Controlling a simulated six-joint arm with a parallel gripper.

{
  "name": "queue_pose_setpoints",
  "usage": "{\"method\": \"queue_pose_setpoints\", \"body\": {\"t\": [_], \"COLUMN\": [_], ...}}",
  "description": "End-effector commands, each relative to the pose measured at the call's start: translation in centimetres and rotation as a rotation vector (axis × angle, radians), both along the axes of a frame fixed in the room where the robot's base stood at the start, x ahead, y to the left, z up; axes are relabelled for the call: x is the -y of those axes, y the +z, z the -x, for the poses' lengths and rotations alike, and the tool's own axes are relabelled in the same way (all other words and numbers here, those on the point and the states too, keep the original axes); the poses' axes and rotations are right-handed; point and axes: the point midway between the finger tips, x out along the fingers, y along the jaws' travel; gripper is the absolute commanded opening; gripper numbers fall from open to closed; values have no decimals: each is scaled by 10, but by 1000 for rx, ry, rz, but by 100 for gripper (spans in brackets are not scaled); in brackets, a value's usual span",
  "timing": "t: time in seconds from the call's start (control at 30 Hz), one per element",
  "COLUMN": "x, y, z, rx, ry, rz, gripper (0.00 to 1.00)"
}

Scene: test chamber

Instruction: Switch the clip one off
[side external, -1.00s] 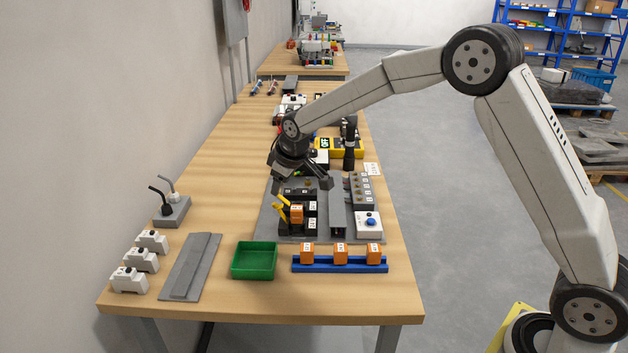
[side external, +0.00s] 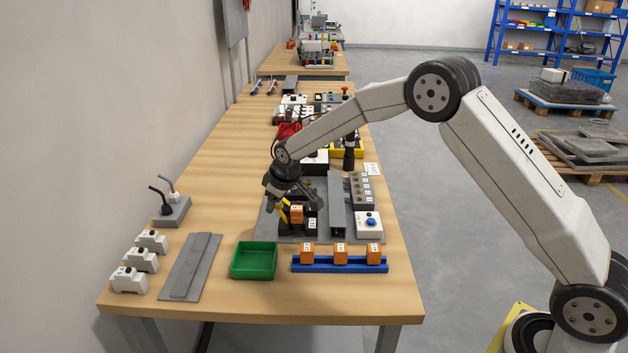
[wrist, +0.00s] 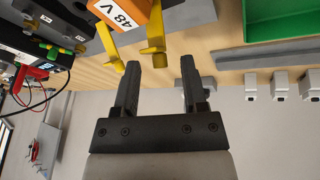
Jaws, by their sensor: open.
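An orange block marked 48 V (wrist: 128,14) sits in a black socket (side external: 311,224) on the grey panel; the block also shows in the side view (side external: 297,214). Two yellow clips stick out from it: one (wrist: 151,60) lies ahead of my fingertips, nearer the left finger, and another (wrist: 108,42) lies to its left. In the side view the yellow clips (side external: 283,213) are partly hidden by my gripper (side external: 292,200). My gripper (wrist: 160,68) is open and empty, above and beside the block. I cannot tell whether a finger touches a clip.
A green tray (side external: 232,263) and a blue rail (side external: 303,267) with orange blocks stand in front of the panel.

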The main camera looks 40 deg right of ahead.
Motion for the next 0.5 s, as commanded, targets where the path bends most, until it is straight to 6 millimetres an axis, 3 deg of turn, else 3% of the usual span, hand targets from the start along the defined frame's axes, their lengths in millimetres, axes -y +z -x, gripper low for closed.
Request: {"method": "queue_pose_setpoints", "body": {"t": [0.17,0.37,0.5], "x": [0,0,0], "y": [0,0,0], "z": [0,0,0], "rx": [0,0,0], "ry": [0,0,0], "rz": [0,0,0], "gripper": [55,0,0]}}
